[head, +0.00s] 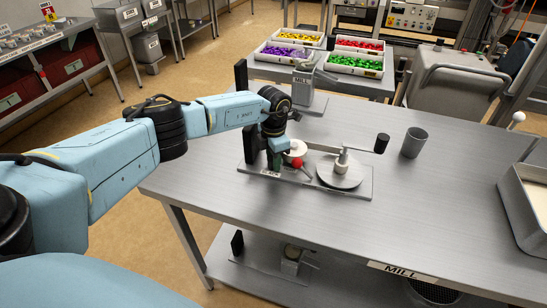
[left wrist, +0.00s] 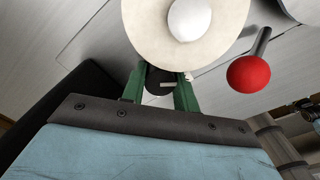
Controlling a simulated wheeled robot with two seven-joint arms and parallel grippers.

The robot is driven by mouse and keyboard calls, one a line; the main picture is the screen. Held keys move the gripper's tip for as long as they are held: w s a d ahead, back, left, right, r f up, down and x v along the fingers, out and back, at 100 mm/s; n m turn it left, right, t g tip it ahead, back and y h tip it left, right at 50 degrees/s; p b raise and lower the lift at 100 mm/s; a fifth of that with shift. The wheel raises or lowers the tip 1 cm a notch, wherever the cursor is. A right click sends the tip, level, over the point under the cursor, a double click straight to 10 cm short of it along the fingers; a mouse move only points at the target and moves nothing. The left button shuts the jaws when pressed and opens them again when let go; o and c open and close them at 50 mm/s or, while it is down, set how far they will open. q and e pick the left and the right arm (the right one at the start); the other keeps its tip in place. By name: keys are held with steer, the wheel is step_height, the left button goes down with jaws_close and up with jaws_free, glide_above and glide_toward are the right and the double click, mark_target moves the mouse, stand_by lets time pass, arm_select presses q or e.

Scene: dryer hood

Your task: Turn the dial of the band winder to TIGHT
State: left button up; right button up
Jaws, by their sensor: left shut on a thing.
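The band winder stands on the steel table, its base plate (head: 355,190) carrying a cream spool (head: 297,148), a red-ball lever (head: 297,163) and a grey disc (head: 340,174) with a black-handled crank (head: 381,143). My left gripper (head: 278,160) is at the winder's left end. In the left wrist view its green fingers (left wrist: 160,86) are shut on a small dark knob, apparently the dial (left wrist: 157,78), with a pale bar at it. The cream spool (left wrist: 150,30) partly covers the knob and fingertips. The dial's setting cannot be read. My right gripper is not in view.
A grey cup (head: 414,142) stands right of the crank. A mill (head: 306,88) stands behind the winder, before trays of coloured pieces (head: 355,66). A metal bin (head: 527,205) is at the right. The table front (head: 310,225) is clear.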

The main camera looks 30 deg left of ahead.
arm_select(q)
steer(key=shift+n, duration=0.9)
steer(key=o, duration=1)
steer(key=shift+r, duration=0.1)
step_height(320, 180, up, 13)
steer(key=shift+r, duration=0.15)
